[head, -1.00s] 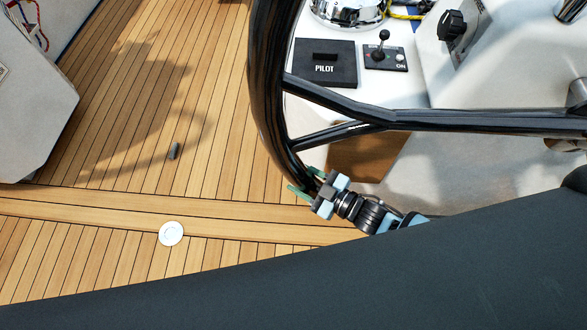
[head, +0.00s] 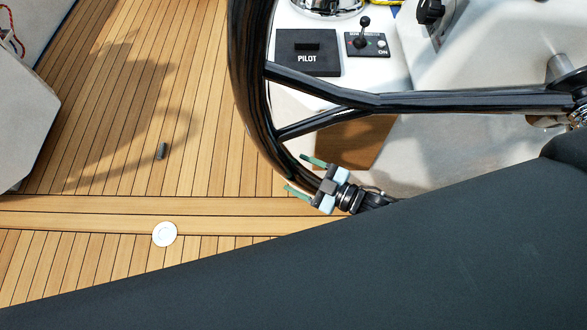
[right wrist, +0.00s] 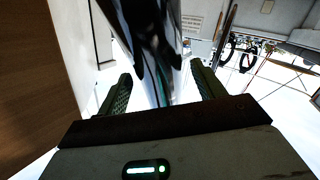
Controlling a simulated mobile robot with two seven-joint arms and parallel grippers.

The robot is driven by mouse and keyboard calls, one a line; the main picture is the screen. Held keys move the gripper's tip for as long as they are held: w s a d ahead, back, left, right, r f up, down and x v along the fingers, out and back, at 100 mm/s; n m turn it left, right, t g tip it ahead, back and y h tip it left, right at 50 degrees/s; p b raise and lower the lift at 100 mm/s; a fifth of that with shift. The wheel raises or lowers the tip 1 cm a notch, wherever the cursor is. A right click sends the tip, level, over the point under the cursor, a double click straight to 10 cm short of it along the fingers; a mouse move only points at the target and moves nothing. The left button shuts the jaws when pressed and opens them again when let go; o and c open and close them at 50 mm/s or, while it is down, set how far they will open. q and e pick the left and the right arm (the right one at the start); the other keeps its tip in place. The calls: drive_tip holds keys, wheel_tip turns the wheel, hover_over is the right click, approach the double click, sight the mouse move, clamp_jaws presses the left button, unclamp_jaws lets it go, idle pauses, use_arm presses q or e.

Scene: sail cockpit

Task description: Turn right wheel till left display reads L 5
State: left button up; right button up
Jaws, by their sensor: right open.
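The steering wheel (head: 243,75) has a thick glossy black rim and dark spokes; only its left part shows in the head view. My right gripper (head: 297,174) is at the lower part of the rim, with its green fingers open and spread on either side of it. In the right wrist view the dark, shiny rim (right wrist: 150,40) runs between the two open fingers; I cannot tell whether either touches it. The left display is not in view, so no reading shows. My left gripper is not in view.
Behind the wheel are a black PILOT panel (head: 308,53), a small lever panel (head: 367,45) and a black knob (head: 430,11) on the white console.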

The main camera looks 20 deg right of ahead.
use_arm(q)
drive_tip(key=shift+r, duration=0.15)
use_arm(e)
drive_tip(key=shift+v, duration=2.4)
drive_tip(key=shift+s, duration=0.1)
drive_tip(key=s+d+f+m+g+h, duration=0.1)
drive_tip(key=s+f+m+g+h, duration=0.2)
drive_tip(key=s, duration=0.7)
drive_tip(key=s+d+f+m+g+h, duration=0.1)
drive_tip(key=s+d+m+h, duration=0.2)
drive_tip(key=s, duration=0.6)
drive_tip(key=s+f+m+g+h, duration=0.25)
drive_tip(key=s+m, duration=0.25)
drive_tip(key=s, duration=0.5)
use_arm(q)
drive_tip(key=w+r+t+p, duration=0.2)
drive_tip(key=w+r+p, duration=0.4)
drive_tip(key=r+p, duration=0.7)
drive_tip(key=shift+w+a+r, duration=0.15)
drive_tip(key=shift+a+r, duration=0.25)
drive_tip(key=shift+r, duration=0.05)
use_arm(e)
drive_tip(key=w+d+r+t, duration=0.1)
drive_tip(key=w+r+t, duration=0.2)
drive_tip(key=r, duration=1.1)
drive_tip(key=shift+w+h, duration=0.45)
drive_tip(key=shift+w, duration=0.8)
